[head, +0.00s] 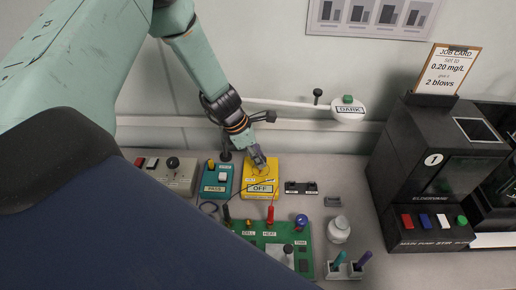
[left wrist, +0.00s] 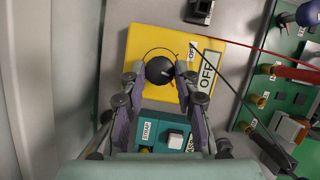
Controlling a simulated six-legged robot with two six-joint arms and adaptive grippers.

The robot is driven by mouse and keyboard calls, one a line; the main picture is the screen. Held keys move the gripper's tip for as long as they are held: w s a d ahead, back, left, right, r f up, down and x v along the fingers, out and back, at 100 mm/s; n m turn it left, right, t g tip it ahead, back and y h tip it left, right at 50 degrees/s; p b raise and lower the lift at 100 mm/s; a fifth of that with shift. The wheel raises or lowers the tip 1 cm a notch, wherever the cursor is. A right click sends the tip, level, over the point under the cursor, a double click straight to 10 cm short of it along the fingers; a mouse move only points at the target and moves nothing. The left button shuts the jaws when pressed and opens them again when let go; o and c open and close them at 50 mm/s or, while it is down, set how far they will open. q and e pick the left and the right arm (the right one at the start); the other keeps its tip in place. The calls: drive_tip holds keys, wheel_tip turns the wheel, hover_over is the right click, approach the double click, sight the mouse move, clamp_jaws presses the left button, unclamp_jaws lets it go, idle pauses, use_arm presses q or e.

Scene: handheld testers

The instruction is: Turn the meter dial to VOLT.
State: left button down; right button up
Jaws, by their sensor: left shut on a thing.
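The yellow meter (head: 273,177) lies on the bench in the middle of the head view, and its display (head: 262,189) reads OFF. The meter also fills the upper middle of the left wrist view (left wrist: 180,38). Its round black dial (left wrist: 158,69) has a small orange mark at its lower right there. My left gripper (head: 258,158) is over the meter. In the left wrist view its two fingers (left wrist: 158,76) stand on either side of the dial and are shut on it. In the head view the gripper hides the dial. My right gripper is not in view.
A teal tester (head: 224,172) stands close left of the meter, with a grey box (head: 160,180) beyond it. A green board (head: 260,240) with probes and wires lies in front. A black machine (head: 410,170) stands at the right. A white arm labelled DARK (head: 348,110) is behind.

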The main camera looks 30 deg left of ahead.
use_arm(q)
drive_tip(key=m, duration=0.1)
drive_tip(key=m+p, duration=0.1)
drive_tip(key=shift+w+a+r+m+g+h, duration=0.1)
drive_tip(key=shift+w+m+g+h, duration=0.1)
drive_tip(key=shift+m+g+h, duration=0.15)
drive_tip(key=shift+w+m+g+h+p, duration=0.1)
drive_tip(key=shift+m+g+h+p, duration=0.3)
drive_tip(key=shift+m, duration=0.75)
drive_tip(key=shift+y, duration=0.25)
drive_tip(key=c, duration=1)
unclamp_jaws()
wheel_tip(320, 180, up, 10)
drive_tip(key=shift+f, duration=0.1)
